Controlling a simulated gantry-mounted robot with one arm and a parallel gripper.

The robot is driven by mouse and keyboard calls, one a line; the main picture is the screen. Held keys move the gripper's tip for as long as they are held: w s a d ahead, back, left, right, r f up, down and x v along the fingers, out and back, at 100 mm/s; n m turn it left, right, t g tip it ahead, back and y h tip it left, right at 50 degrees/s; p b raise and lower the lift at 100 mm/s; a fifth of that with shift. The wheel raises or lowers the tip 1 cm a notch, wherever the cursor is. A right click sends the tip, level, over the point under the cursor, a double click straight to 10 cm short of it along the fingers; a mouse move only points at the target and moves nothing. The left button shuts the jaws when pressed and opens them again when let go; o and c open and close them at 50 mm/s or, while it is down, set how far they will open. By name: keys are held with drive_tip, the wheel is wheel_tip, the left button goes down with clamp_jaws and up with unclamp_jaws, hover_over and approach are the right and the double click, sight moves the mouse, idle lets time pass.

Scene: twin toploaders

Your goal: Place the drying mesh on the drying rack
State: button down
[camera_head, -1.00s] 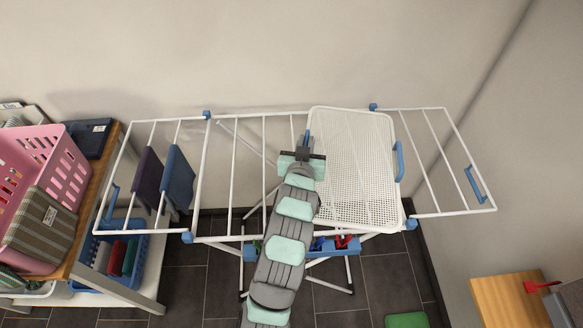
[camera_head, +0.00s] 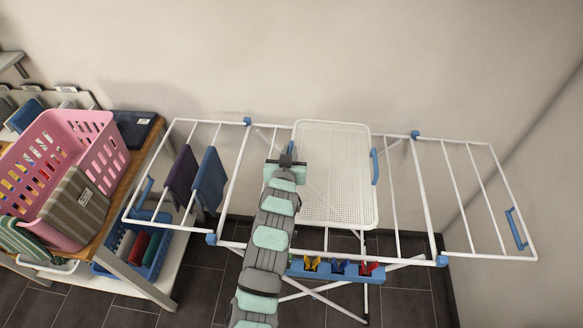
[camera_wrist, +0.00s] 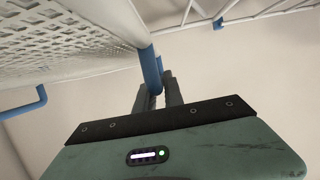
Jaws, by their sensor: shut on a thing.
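The drying mesh (camera_head: 335,175) is a white perforated panel with a blue handle (camera_head: 375,166) on its right side. It shows over the middle section of the white drying rack (camera_head: 478,252), with its far edge against the wall in the picture. I cannot tell whether it touches the rods. My gripper (camera_head: 287,158) is at the mesh's left side. In the wrist view my gripper (camera_wrist: 158,88) is shut on the near blue handle (camera_wrist: 150,66). The mesh (camera_wrist: 65,45) fills the upper left there, with rack rods (camera_wrist: 187,12) at upper right. The arm hides part of the rack.
Two dark cloths (camera_head: 208,180) hang on the rack's left wing. A blue peg tray (camera_head: 310,273) sits under its front bar. A table at left holds a pink basket (camera_head: 100,145), with a blue basket (camera_head: 150,256) below. The rack's right wing (camera_head: 470,195) is empty.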

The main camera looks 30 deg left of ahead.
wheel_tip(320, 180, down, 7)
idle(0.4)
drive_tip(key=c, duration=1.5)
unclamp_jaws()
drive_tip(key=shift+f, duration=0.15)
drive_tip(key=shift+o, duration=0.2)
drive_tip(key=v, duration=1.2)
